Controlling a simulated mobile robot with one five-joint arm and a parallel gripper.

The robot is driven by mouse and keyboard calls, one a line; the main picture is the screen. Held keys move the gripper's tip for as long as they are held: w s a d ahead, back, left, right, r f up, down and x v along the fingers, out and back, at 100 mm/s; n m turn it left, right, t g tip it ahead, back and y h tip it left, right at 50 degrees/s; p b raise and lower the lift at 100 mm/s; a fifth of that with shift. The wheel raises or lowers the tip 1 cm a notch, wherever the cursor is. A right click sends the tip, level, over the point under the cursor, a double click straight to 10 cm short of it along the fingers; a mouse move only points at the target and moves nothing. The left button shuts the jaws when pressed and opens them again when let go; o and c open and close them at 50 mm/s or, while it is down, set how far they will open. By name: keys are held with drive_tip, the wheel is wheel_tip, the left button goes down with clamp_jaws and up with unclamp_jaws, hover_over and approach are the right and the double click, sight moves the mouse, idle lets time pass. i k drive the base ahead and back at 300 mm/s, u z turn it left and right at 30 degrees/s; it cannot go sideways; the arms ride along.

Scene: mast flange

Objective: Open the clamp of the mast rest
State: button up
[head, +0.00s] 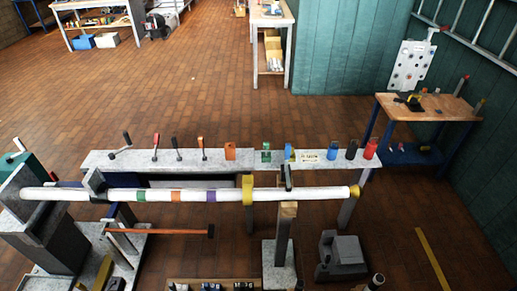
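A long white mast (330,193) lies level across the picture, with green, orange and purple bands and yellow parts at the right. Its left end is at a big grey block (48,225). The mast rest (283,238) is a post on a pale base with a wooden block on top, under the mast's right half. A dark upright piece (288,178) at the mast above this block looks like the clamp. It is too small to tell whether it is open or shut. My gripper is not in view.
A long pale bench (215,160) behind the mast holds levers and coloured cups, including a red one (371,149). A dark grey machine (341,255) stands right of the rest. A wooden table (430,105) is at the right wall. The brick floor behind the bench is clear.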

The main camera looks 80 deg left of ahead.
sight(288, 149)
drive_tip(key=z, duration=5.8)
drive_tip(key=i, duration=0.15)
drive_tip(key=z, duration=3.2)
drive_tip(key=i, duration=1)
drive_tip(key=u, duration=0.25)
